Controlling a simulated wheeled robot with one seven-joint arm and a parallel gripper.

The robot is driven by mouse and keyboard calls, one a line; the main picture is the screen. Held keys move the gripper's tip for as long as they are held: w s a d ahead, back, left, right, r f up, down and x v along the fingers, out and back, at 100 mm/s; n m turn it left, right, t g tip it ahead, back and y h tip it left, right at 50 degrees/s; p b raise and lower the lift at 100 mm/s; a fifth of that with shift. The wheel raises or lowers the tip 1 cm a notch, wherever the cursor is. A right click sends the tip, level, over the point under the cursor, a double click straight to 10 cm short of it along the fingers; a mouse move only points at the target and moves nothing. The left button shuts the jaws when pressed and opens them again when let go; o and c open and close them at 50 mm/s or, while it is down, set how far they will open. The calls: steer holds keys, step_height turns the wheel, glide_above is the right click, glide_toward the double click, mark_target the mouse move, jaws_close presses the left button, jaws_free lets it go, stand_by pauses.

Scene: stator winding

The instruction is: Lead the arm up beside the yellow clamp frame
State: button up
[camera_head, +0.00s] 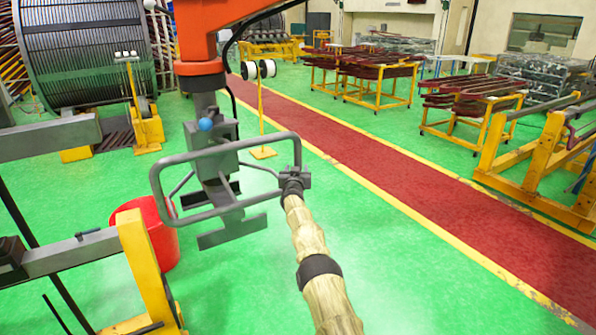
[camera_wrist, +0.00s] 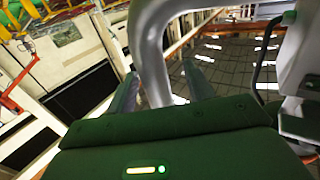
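The yellow clamp frame (camera_head: 146,268) stands at the lower left of the head view, with a grey bar reaching left from it. An orange hoist arm (camera_head: 199,38) comes down from the top, bearing a grey tool head with a looped tube handle (camera_head: 213,152). This hangs to the right of and beyond the clamp frame, apart from it in the picture. My gripper (camera_head: 293,180) is at the handle's right end. In the wrist view the grey tube (camera_wrist: 152,55) runs between my two fingers (camera_wrist: 162,84), which appear closed around it; the contact is partly hidden.
A red bucket (camera_head: 160,235) stands behind the clamp frame, partly hidden. A large ribbed drum (camera_head: 85,50) and a yellow stand (camera_head: 146,125) are at the back left. Yellow racks (camera_head: 545,150) stand at the right. Green floor around a red walkway (camera_head: 420,185) is clear.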

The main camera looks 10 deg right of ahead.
mark_target(296, 146)
steer(key=shift+r, duration=0.1)
step_height(296, 146, up, 10)
steer(key=p, duration=0.5)
stand_by(0.4)
